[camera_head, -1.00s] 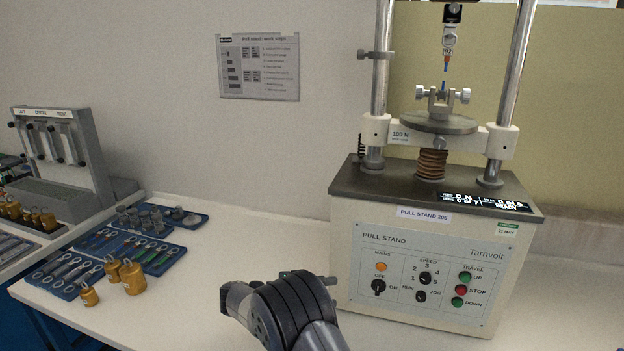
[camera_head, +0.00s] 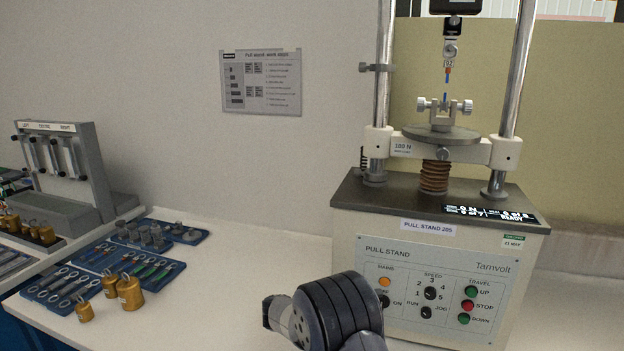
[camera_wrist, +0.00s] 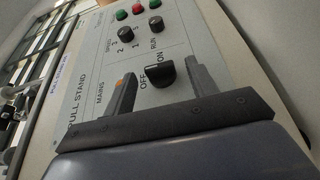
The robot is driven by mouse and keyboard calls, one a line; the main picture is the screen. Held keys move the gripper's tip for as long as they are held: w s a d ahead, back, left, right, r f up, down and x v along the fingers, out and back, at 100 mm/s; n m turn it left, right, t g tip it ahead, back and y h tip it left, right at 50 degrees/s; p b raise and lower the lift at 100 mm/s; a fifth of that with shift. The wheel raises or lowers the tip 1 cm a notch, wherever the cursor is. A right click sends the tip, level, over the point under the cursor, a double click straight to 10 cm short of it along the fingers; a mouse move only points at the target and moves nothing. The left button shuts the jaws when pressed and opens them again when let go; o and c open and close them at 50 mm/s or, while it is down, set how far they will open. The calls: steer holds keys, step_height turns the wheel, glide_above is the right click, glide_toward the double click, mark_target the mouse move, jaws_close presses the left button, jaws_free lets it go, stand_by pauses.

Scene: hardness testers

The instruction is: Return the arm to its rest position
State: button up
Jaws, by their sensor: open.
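My gripper (camera_wrist: 159,69) is open and empty in the wrist view. Its two dark fingers stand apart, one on each side of the black mains switch (camera_wrist: 160,73) on the pull stand's front panel. Whether the fingers touch the switch I cannot tell. In the head view, a dark ribbed joint of my arm (camera_head: 345,310) shows at the bottom, in front of the pull stand (camera_head: 375,225); the gripper itself is hidden there. The mains lamp (camera_head: 384,281) is orange, and the display (camera_head: 490,213) reads READY.
A grey rack (camera_head: 65,165) stands behind. The white bench (camera_head: 240,290) is clear between the trays and the stand. A printed sheet (camera_head: 260,82) hangs on the wall.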

steer(key=shift+a, duration=0.1)
steer(key=a+p, duration=0.5)
steer(key=a, duration=0.5)
steer(key=d+r+m+t+y+p, duration=0.2)
steer(key=d+r+m+y+p, duration=0.1)
steer(key=d+y, duration=0.9)
steer(key=m+y+p, duration=0.1)
steer(key=y, duration=0.1)
steer(key=shift+s+d+y, duration=0.2)
steer(key=shift+s+y, duration=0.15)
steer(key=shift+y, duration=0.05)
stand_by(0.9)
